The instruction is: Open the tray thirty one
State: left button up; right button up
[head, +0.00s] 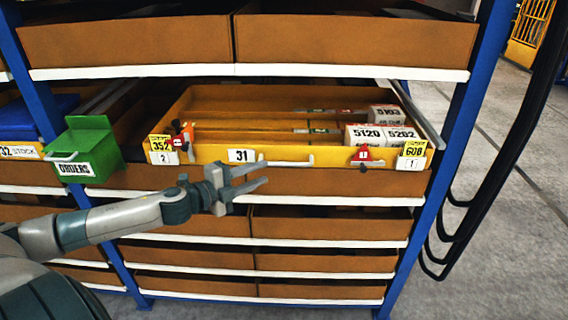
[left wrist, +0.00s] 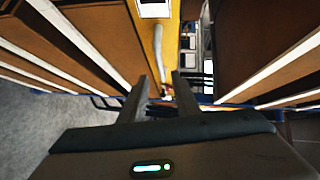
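The yellow tray labelled 31 (head: 205,154) stands out from the shelf on rails, its inside showing from above. A pale bar handle (head: 290,163) runs along its front, right of the 31 label (head: 241,156). In the left wrist view the handle (left wrist: 158,45) runs up the yellow front (left wrist: 171,35), beyond the fingers. My left gripper (head: 263,176) is open and empty, just below and in front of the tray front near the handle's left part. I cannot tell whether it touches. My right gripper is in neither view.
White boxes (head: 386,139) lie in the tray at right. Red clips and yellow tags 352 (head: 160,143) and 608 (head: 412,149) sit on its front corners. A green ORDERS bin (head: 90,150) hangs at left. Blue posts (head: 466,120) flank the bay; brown trays (head: 350,45) fill other levels.

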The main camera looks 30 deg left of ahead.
aim_at(281, 165)
pick_arm(q)
jog(key=shift+p+x, duration=1.35)
jog(key=shift+x, duration=2.45)
jog(key=shift+p+x, duration=0.35)
jog(key=shift+x, duration=0.85)
grip_shut()
